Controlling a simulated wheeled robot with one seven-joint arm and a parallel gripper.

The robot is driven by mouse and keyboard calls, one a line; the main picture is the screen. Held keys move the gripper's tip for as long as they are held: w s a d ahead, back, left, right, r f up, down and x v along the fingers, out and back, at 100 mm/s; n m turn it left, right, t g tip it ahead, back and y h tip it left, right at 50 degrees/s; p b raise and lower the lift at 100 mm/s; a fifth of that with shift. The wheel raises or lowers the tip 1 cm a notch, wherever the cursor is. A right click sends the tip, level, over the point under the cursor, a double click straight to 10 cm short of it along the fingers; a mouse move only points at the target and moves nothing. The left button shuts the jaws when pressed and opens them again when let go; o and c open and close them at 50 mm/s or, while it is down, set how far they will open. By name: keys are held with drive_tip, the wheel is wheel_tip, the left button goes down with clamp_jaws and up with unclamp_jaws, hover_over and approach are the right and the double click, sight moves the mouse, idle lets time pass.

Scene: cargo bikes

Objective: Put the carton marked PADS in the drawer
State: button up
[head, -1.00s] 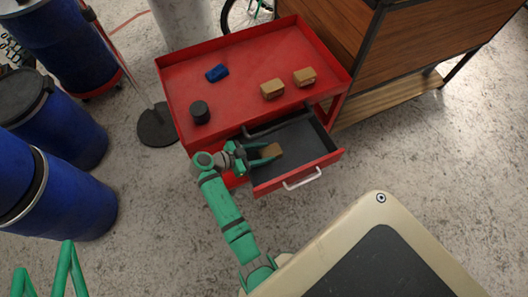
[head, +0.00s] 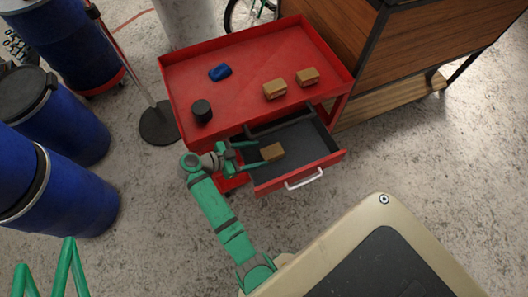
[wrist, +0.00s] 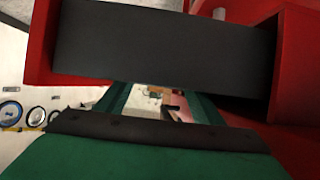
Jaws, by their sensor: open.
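The red drawer (head: 325,157) with a dark floor is pulled out from the red cart and shows its white handle. A small brown carton (head: 272,152) lies on the drawer floor. My gripper (head: 260,154) reaches into the drawer from the left. Its green fingers are spread apart, with their tips close to the carton's left end. I cannot tell whether they touch it. Two similar brown cartons, one left (head: 274,90) and one right (head: 307,77), stand on the cart top. No marking is legible on any carton. The wrist view shows the dark drawer surface (wrist: 160,45) and red walls.
The cart's red top (head: 235,95) also holds a blue item (head: 220,73) and a dark cylinder (head: 202,111). Blue barrels (head: 75,195) and a stand base (head: 158,125) are at the left. A wooden cabinet (head: 420,50) stands at the right. The drawer's right half is clear.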

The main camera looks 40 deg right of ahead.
drive_tip(key=v, duration=0.7)
drive_tip(key=shift+a, duration=0.15)
idle(0.3)
